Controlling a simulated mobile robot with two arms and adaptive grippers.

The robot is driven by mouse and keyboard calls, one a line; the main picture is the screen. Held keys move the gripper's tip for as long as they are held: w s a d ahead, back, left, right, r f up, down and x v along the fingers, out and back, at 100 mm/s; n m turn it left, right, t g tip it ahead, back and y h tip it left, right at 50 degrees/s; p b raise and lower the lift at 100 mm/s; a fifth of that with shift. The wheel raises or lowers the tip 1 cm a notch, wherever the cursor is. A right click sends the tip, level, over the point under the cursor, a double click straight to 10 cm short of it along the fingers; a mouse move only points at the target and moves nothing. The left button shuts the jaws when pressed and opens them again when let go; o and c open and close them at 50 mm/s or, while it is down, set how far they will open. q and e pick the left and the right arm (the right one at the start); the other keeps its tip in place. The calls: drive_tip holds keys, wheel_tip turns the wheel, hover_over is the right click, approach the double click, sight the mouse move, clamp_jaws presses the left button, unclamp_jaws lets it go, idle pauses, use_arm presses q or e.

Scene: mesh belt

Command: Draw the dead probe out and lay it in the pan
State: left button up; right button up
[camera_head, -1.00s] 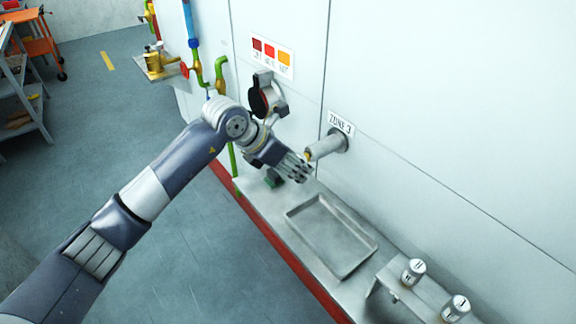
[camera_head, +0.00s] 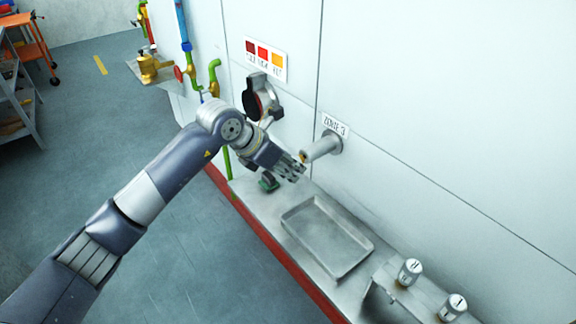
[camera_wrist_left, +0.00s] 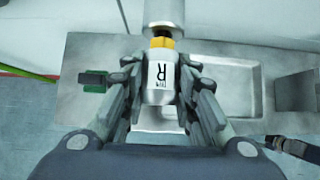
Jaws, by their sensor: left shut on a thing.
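My left gripper (camera_head: 299,170) is at the open end of the port tube (camera_head: 322,149) under the ZONE 3 label. In the left wrist view the gripper (camera_wrist_left: 161,100) is shut on the probe (camera_wrist_left: 160,82), a pale cylinder marked with an R. The probe's yellow collar (camera_wrist_left: 162,42) and a dark section lie at the mouth of the tube (camera_wrist_left: 163,12). How far the probe reaches inside is hidden. The pan (camera_head: 325,240), a shallow grey metal tray, lies on the ledge below; it also shows in the left wrist view (camera_wrist_left: 245,132).
Two pale cylinders (camera_head: 410,271) (camera_head: 453,307) stand in a small metal stand (camera_head: 395,283) right of the pan. A green and dark item (camera_head: 268,182) sits on the ledge left of the pan. A round dark cover (camera_head: 256,97) and pipes (camera_head: 215,75) are on the wall at left.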

use_arm(q)
drive_tip(key=s+a+b, duration=0.2)
drive_tip(key=s+a, duration=0.5)
drive_tip(key=a, duration=0.3)
drive_tip(key=shift+s+f, duration=0.2)
drive_tip(key=shift+f, duration=0.1)
idle(1.5)
